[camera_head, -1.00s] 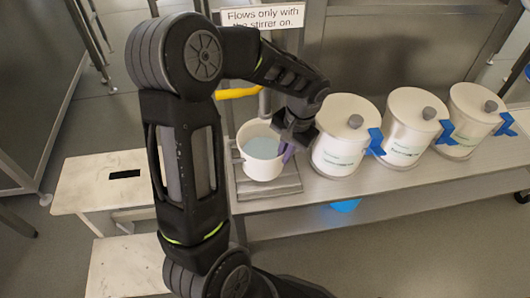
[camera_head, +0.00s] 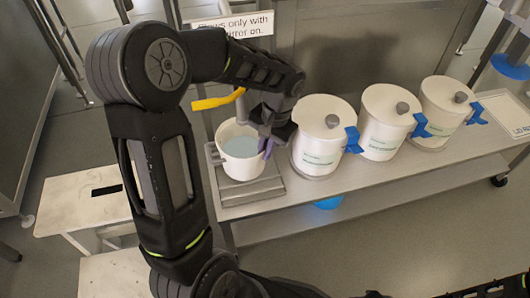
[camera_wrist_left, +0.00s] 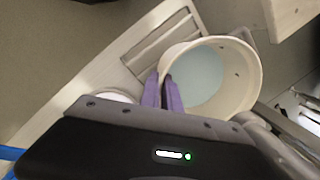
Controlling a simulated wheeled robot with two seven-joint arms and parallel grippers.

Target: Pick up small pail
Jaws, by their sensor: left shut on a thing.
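The small white pail (camera_head: 231,165) with pale blue inside stands at the left end of the metal shelf, over a grey grooved plate (camera_head: 262,190). It also shows in the left wrist view (camera_wrist_left: 246,92). My left gripper (camera_head: 266,144) reaches down at the pail's right side. Its purple fingertips (camera_wrist_left: 163,92) are shut on the pail's rim, one finger inside and one outside. I cannot tell whether the pail's base touches the plate. My right gripper does not show; only a dark bit of my right arm is at the bottom right.
Several lidded white containers with blue taps, the nearest (camera_head: 318,150) just right of my gripper, line the shelf. A yellow handle (camera_head: 218,101) and a sign (camera_head: 232,25) are behind the pail. A white step stool (camera_head: 80,205) stands left. The front shelf edge is clear.

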